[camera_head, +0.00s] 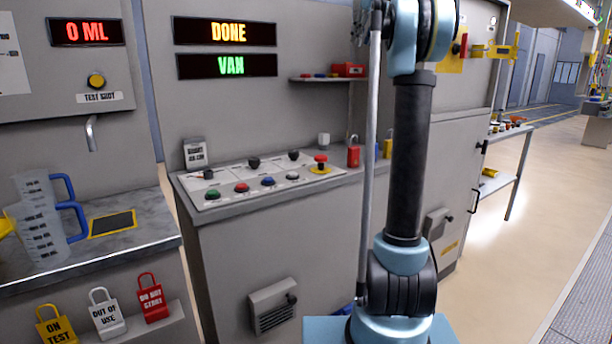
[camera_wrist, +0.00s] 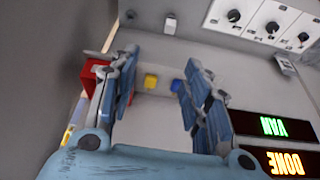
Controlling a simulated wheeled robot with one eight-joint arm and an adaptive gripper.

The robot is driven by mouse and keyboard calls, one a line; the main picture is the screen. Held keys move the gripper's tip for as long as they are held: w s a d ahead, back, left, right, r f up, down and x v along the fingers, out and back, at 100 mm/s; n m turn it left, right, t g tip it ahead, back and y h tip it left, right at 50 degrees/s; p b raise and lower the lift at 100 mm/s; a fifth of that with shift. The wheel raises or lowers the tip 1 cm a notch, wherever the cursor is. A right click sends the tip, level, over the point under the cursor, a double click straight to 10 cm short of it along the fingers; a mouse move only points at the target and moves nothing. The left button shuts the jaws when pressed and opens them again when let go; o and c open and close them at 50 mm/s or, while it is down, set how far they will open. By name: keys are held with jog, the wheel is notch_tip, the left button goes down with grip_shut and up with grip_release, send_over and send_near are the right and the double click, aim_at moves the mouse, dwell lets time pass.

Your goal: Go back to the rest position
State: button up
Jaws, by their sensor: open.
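My gripper shows in the wrist view (camera_wrist: 160,62) with its two blue-grey fingers spread wide apart. Nothing is between the fingertips but background. In the head view my arm stands upright at the right of centre, and its top end runs out of the picture. Two displays on the grey panel read DONE (camera_head: 225,32) in orange and VAN (camera_head: 227,66) in green. They also show at the lower right of the wrist view, DONE (camera_wrist: 285,163) and VAN (camera_wrist: 275,127).
A control desk (camera_head: 205,178) with coloured buttons stands before the panel. A small shelf (camera_head: 325,80) holds a red box (camera_head: 348,70). Clear measuring jugs (camera_head: 40,225) stand on the left bench under a 0 ML display (camera_head: 86,31). Open floor (camera_head: 535,200) lies at right.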

jog(key=s+f+m, duration=0.2)
jog(key=s+f, duration=1.2)
jog(key=f, duration=0.5)
jog(key=s+a+f+m+g+h, duration=0.1)
jog(key=s+f+m, duration=0.1)
jog(key=s+f, duration=1.2)
jog(key=s+a+f+m+h, duration=0.1)
jog(key=s+f+m, duration=0.1)
jog(key=s+f, duration=1.3)
jog(key=s+x, duration=0.2)
jog(key=x, duration=0.8)
jog(key=shift+f, duration=0.35)
jog(key=shift+s+d, duration=0.1)
jog(key=shift+d, duration=0.05)
jog(key=shift+w+f, duration=0.2)
jog(key=shift+w, duration=0.25)
